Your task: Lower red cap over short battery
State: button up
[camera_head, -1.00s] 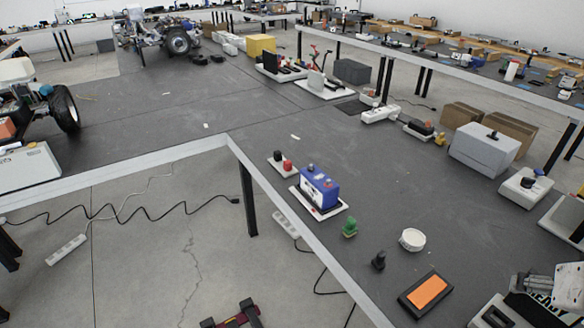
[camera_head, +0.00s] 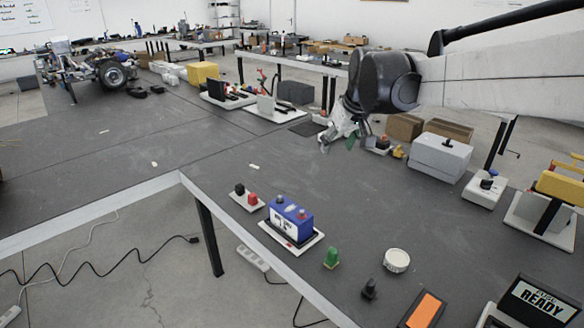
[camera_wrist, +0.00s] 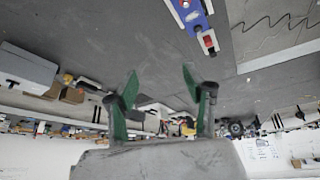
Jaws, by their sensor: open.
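The blue battery (camera_head: 285,224) with a white label stands upright on a white base near the table's front edge. Two terminals stick up from its top. The red cap (camera_head: 252,199) sits beside a black cap (camera_head: 239,189) on a small white plate, left of the battery. My gripper (camera_head: 338,138) is raised over the table, up and to the right of the battery, well apart from both. In the wrist view its green fingers (camera_wrist: 158,78) are spread with nothing between them. That view also shows the battery (camera_wrist: 197,20) and the red cap (camera_wrist: 208,42) upside down at the top.
A green piece (camera_head: 331,257), a black knob (camera_head: 369,288), a white round dish (camera_head: 396,260) and an orange-topped tray (camera_head: 425,310) lie right of the battery. A grey box (camera_head: 440,157) stands further back. The table's middle behind the battery is clear.

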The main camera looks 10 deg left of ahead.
jog(key=w+a+f+n, duration=0.2)
jog(key=w+a+f, duration=0.3)
jog(key=w+a, duration=0.3)
jog(key=n+g+y+b, duration=0.1)
jog(key=n+g, duration=0.1)
jog(key=n, duration=0.1)
send_near(253, 195)
jog(key=x, duration=0.5)
jog(key=shift+w+a+r, duration=0.15)
jog(key=shift+w+a, duration=0.1)
jog(key=shift+a, duration=0.05)
jog(key=shift+s+d+f+x, duration=0.1)
jog(key=shift+s+x, duration=0.05)
jog(key=shift+x, duration=0.85)
jog(key=shift+s+d+f+x, duration=0.1)
jog(key=shift+x, duration=0.95)
jog(key=shift+s+d+x, duration=0.1)
jog(key=shift+s+x, duration=0.05)
jog(key=shift+x, duration=0.85)
jog(key=c, duration=0.9)
